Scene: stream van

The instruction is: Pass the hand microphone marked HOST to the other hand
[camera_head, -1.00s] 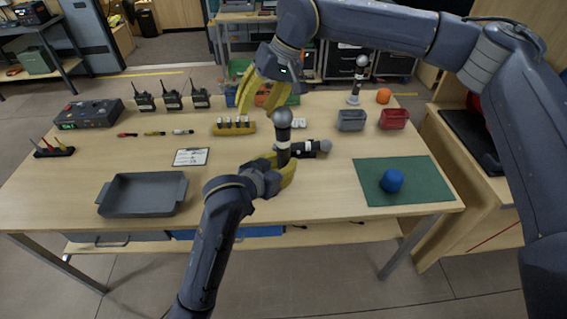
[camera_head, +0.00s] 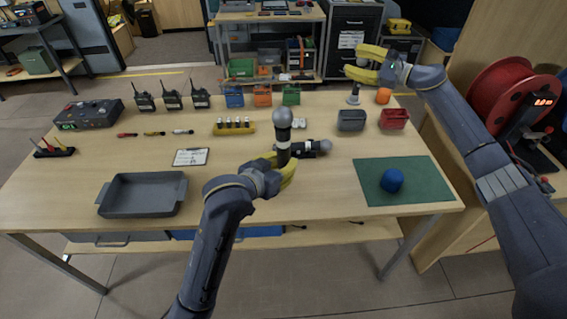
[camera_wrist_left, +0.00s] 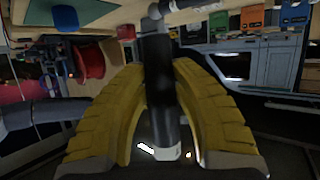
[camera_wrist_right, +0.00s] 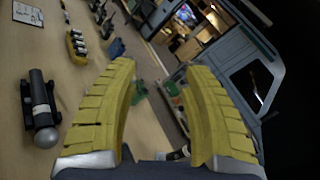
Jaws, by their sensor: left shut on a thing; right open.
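My left gripper (camera_head: 287,172) is shut on the black handle of a hand microphone (camera_head: 283,125), held upright above the table with its grey ball head up. Its dark shaft runs between the yellow fingers in the left wrist view (camera_wrist_left: 160,85). A second hand microphone (camera_head: 318,147) lies on the table just behind it; it also shows in the right wrist view (camera_wrist_right: 40,105). My right gripper (camera_head: 362,64) is open at the back right, above a small stand (camera_head: 353,97); most of the microphone there is hidden. I cannot read HOST on any microphone.
A grey tray (camera_head: 142,208) sits front left. A green mat (camera_head: 425,185) with a blue ball (camera_head: 392,180) lies at the right. Grey (camera_head: 351,121) and red (camera_head: 393,119) bins and an orange ball (camera_head: 383,96) stand at the back right. The front middle is clear.

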